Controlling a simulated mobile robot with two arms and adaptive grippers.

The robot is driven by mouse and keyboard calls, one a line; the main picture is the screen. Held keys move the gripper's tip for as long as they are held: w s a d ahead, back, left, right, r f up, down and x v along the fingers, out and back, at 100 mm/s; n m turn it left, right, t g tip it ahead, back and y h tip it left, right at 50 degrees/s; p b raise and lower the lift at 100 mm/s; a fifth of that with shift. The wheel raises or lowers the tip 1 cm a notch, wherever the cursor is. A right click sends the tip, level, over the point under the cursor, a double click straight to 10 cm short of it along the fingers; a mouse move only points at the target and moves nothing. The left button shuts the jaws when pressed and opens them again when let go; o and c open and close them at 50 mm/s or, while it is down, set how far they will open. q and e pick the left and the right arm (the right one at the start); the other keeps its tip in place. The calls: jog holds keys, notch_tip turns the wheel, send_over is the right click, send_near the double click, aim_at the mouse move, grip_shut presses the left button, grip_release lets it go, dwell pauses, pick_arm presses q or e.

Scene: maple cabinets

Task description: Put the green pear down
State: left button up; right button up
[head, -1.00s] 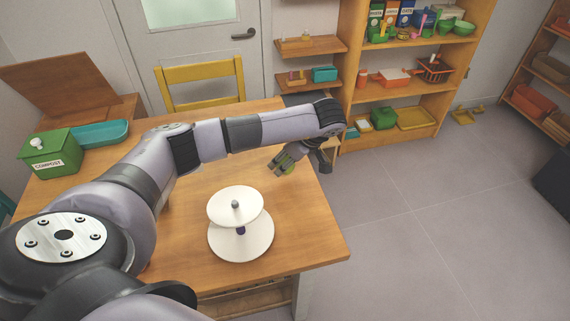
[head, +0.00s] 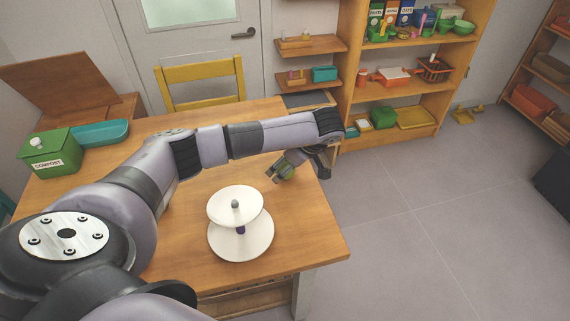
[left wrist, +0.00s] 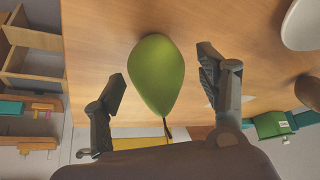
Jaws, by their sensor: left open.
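The green pear (left wrist: 156,75) shows in the left wrist view between the two fingers of my left gripper (left wrist: 168,90). The fingers are open, with a gap on each side of the pear. Its stem points toward the gripper's palm. Behind the pear is the wooden table top (left wrist: 100,35); it appears to rest there, but the contact is hidden. In the head view my left gripper (head: 283,172) is low over the table's right edge area, and the pear (head: 287,175) is partly hidden by the fingers. My right gripper is not in view.
A white two-tier stand (head: 257,240) is on the table, left of and nearer than the pear. A green compost bin (head: 50,160) and a teal tray (head: 100,134) are at the table's far left. A yellow chair (head: 200,71) stands behind. The table's front right is clear.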

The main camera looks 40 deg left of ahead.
pick_arm(q)
jog(key=shift+r, duration=0.1)
jog(key=v, duration=1.2)
jog(key=shift+p, duration=0.45)
